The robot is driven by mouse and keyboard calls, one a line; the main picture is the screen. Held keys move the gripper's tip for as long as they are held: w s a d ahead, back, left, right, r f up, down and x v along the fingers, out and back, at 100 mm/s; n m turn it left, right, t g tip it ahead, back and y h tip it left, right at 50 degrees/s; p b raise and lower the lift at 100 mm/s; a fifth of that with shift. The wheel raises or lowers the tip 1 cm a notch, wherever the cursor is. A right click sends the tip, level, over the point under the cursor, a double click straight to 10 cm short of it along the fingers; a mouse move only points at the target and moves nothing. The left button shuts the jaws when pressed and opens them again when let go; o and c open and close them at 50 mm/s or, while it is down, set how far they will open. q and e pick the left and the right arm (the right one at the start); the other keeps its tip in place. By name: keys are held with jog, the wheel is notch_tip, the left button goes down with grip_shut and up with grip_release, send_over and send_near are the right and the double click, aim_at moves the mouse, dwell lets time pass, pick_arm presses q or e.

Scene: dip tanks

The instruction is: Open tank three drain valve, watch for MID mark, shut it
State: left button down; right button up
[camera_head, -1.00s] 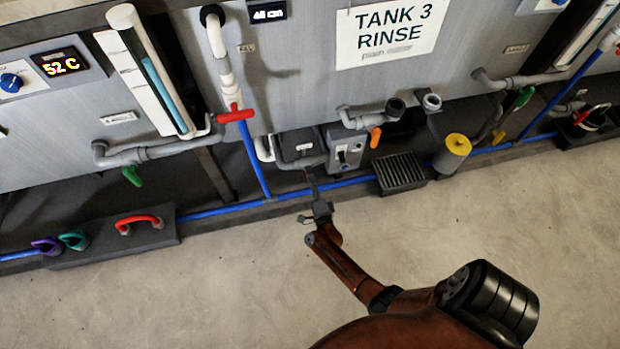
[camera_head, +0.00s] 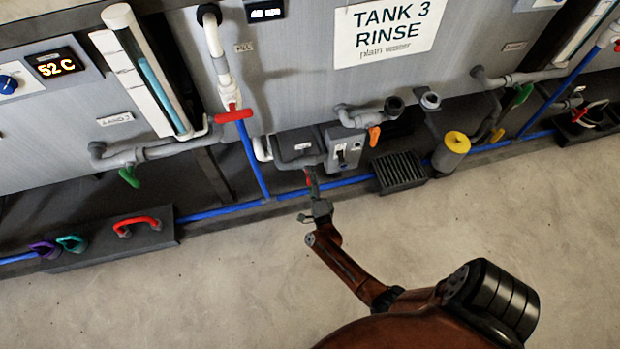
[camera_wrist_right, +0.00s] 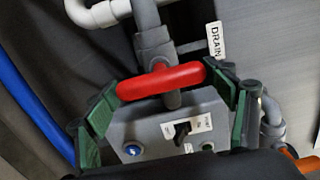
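In the right wrist view a red bar handle (camera_wrist_right: 160,82) sits crosswise on a grey pipe, beside a DRAIN label (camera_wrist_right: 215,40). My right gripper (camera_wrist_right: 168,92) is spread wide, its green-padded fingers at either end of the handle. I cannot tell whether they touch it. In the head view my right gripper (camera_head: 312,184) is low in front of the tank, under the TANK 3 RINSE sign (camera_head: 385,32). A sight tube (camera_head: 150,75) with a blue column stands on the left; its marks are unreadable. My left gripper is not in view.
A grey switch box (camera_head: 345,148) is right beside my gripper. Another red handle (camera_head: 234,115) is on the white pipe above. A floor grate (camera_head: 400,172) and yellow-topped cylinder (camera_head: 452,152) lie to the right. The floor in front is clear.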

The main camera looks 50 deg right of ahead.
jog(key=shift+o, duration=1.4)
jog(key=shift+s+a, duration=0.15)
jog(key=shift+s, duration=0.1)
jog(key=v, duration=0.7)
